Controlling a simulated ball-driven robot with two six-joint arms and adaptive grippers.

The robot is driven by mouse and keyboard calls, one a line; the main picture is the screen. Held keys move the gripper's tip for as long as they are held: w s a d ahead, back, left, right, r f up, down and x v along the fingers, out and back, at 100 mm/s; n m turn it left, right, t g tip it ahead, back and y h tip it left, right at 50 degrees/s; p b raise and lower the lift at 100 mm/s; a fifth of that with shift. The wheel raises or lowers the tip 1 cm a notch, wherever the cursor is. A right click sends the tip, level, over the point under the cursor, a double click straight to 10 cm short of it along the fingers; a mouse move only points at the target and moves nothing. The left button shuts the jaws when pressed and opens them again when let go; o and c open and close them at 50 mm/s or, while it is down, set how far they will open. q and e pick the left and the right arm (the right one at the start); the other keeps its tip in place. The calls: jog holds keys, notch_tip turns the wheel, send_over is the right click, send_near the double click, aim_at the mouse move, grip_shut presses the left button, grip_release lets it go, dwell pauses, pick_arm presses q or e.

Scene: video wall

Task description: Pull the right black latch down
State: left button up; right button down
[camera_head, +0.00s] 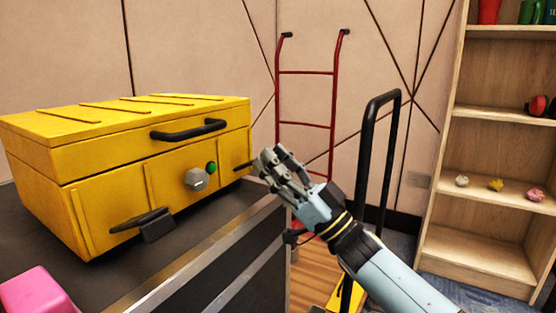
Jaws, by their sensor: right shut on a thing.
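A yellow case (110,165) with a ribbed lid stands on a dark-topped cabinet. Its front has a black handle (188,129), a grey knob (196,179) and a green button (211,167). The right black latch (243,167) sticks out at the right end of the front, roughly level. My right gripper (268,165) reaches in from the lower right and is shut on the outer end of this latch; the fingers hide that end. The left black latch (142,219) sits low on the left part of the front. My left gripper is out of view.
The cabinet's dark top (205,228) is clear in front of the case, except for a pink object (35,293) at the lower left. A red hand truck (305,72) and a black-handled cart (368,150) stand behind my right arm. Wooden shelves (490,155) stand at right.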

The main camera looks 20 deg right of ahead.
jog(key=shift+f, duration=0.65)
jog(key=c, duration=1)
grip_release()
jog(key=shift+w+a, duration=0.1)
jog(key=shift+o, duration=0.8)
jog(key=shift+r, duration=0.25)
jog(key=v, duration=1.2)
